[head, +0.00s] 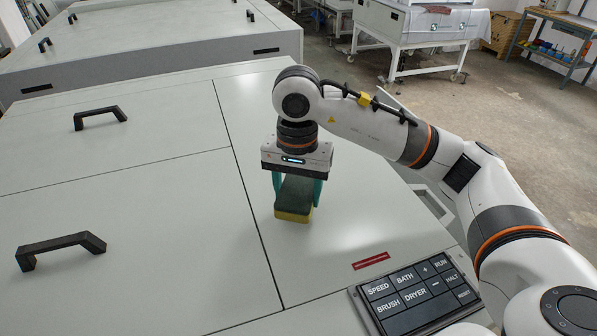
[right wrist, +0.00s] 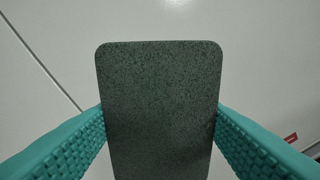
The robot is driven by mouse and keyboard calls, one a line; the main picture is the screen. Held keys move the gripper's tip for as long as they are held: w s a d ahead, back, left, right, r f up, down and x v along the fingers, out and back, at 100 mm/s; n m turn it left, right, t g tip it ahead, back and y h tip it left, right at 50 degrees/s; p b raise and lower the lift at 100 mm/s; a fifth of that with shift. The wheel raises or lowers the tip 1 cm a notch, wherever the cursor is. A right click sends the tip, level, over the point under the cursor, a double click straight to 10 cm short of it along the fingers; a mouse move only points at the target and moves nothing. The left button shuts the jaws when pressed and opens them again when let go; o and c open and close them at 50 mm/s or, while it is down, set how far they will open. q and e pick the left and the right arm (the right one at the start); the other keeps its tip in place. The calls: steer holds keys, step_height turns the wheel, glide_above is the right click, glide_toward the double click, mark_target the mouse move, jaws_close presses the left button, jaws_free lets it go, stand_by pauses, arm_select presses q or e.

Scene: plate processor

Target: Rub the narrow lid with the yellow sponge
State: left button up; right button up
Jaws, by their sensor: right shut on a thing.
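The narrow lid (head: 355,205) is the pale grey panel on the right of the machine top, to the right of a long dark seam. The sponge (head: 293,214) has a yellow lower part and a dark green top. It is over the lid, right of the seam, with its yellow side down, at or very close to the surface; contact cannot be made out. My right gripper (head: 297,194) points down, its teal fingers shut on the sponge's sides. In the right wrist view the sponge's green top (right wrist: 160,110) fills the middle between both fingers. My left gripper is not in view.
A dark control panel (head: 415,290) with labelled buttons and a red strip (head: 371,260) lie at the lid's near end. Wider lids with black handles (head: 60,248) (head: 100,117) are on the left. The lid around the sponge is clear.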

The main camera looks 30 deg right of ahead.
steer(key=shift+d+r+p, duration=0.35)
steer(key=shift+r, duration=0.55)
steer(key=shift+s+r, duration=0.1)
steer(key=shift+r, duration=0.3)
step_height(320, 180, up, 2)
steer(key=shift+a+r+p, duration=0.15)
steer(key=shift+r+p, duration=0.05)
steer(key=shift+p, duration=0.8)
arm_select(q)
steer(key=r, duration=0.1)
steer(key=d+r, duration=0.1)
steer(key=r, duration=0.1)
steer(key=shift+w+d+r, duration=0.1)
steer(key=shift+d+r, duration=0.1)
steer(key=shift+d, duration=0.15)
arm_select(e)
steer(key=shift+r, duration=0.2)
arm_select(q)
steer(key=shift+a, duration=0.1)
